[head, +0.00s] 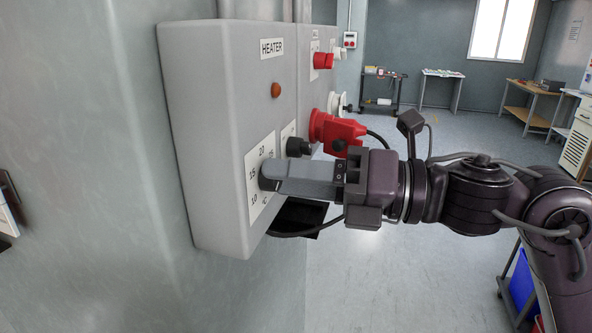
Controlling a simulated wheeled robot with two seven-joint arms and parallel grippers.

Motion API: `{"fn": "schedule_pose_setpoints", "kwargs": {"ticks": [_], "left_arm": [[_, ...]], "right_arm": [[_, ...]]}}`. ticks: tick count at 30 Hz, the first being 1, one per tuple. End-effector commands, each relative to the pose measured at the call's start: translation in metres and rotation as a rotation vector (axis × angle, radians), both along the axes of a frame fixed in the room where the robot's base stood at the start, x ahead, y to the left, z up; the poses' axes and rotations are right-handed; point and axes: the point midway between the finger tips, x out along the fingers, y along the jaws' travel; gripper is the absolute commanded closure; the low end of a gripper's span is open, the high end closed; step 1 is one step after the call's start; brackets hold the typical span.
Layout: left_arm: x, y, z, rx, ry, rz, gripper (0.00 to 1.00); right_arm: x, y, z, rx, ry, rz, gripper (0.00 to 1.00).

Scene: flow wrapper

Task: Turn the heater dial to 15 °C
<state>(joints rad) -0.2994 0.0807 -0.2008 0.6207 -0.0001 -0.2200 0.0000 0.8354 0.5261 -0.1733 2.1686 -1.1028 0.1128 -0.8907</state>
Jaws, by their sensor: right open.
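The heater box is a grey cabinet (212,130) labelled HEATER on the wall at left. Its dial plate (254,160) is white and marked 10, 15, 20 and °C. My right gripper (272,181) reaches in from the right, with its grey fingers at the middle of the plate, around the place of the dial. The dial is mostly hidden by the fingers, so its pointer setting cannot be read. The jaws are open, and I cannot tell whether they touch the dial. My left gripper is not in view.
An orange-brown lamp (275,90) sits above the plate. Carts and tables stand far back; the floor (400,280) between is open.

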Motion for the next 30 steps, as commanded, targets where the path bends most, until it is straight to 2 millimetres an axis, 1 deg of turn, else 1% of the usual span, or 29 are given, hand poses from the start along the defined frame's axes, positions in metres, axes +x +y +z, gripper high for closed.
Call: {"fn": "schedule_pose_setpoints", "kwargs": {"ticks": [4, 5, 12, 15, 23, 30], "left_arm": [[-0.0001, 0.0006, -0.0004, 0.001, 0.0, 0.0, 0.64], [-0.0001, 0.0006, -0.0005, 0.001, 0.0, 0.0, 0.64], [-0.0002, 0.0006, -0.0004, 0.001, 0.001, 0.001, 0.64], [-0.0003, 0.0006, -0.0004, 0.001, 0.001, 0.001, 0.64], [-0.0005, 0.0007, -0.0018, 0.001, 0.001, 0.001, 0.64], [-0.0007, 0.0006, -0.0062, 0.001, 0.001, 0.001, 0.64]], "right_arm": [[0.0002, -0.0001, -0.0005, 0.001, 0.001, -0.001, 0.49], [0.0003, -0.0002, -0.0004, 0.001, 0.001, -0.001, 0.51], [0.0002, -0.0004, -0.0003, 0.001, 0.001, -0.001, 0.82], [0.0002, -0.0004, -0.0003, 0.001, 0.001, -0.001, 0.94], [0.0002, -0.0005, -0.001, 0.008, 0.026, -0.001, 0.94], [0.0002, -0.0006, -0.0018, 0.045, 0.139, -0.002, 0.94]]}}
